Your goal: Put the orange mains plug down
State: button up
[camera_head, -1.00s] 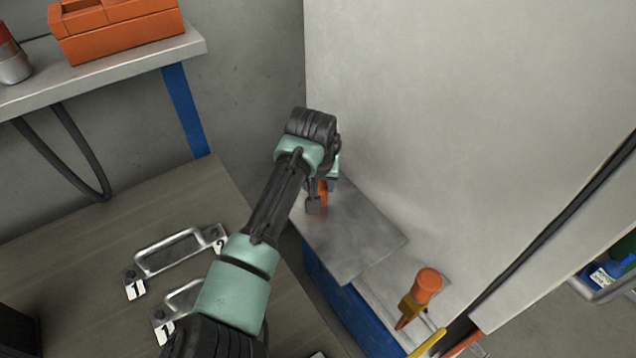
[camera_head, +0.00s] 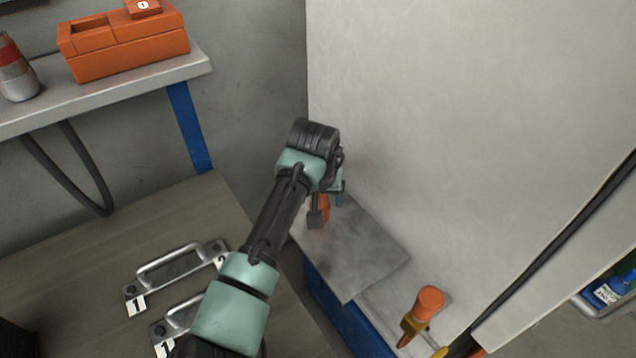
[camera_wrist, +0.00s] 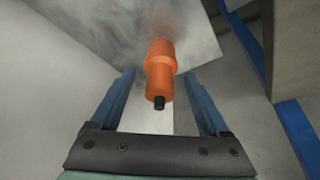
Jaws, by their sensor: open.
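The orange mains plug (camera_wrist: 160,72) shows in the wrist view between the two blue fingers, with its dark tip towards the camera. Its far end is at the grey metal plate (camera_wrist: 205,42); contact is hard to judge. My gripper (camera_wrist: 159,76) is open, with a visible gap between each finger and the plug. In the head view the plug (camera_head: 323,207) is partly hidden behind my wrist, over the back left part of the plate (camera_head: 355,255).
A second orange-topped item (camera_head: 428,303) with a yellow part stands right of the plate. A tall pale panel (camera_head: 470,130) rises close behind the gripper. A wooden top (camera_head: 70,260) with metal handles lies left. An orange box (camera_head: 125,50) sits on the shelf.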

jog(key=p+v, duration=0.1)
jog(key=v, duration=0.9)
jog(key=shift+r, duration=0.2)
jog(key=shift+s, duration=0.1)
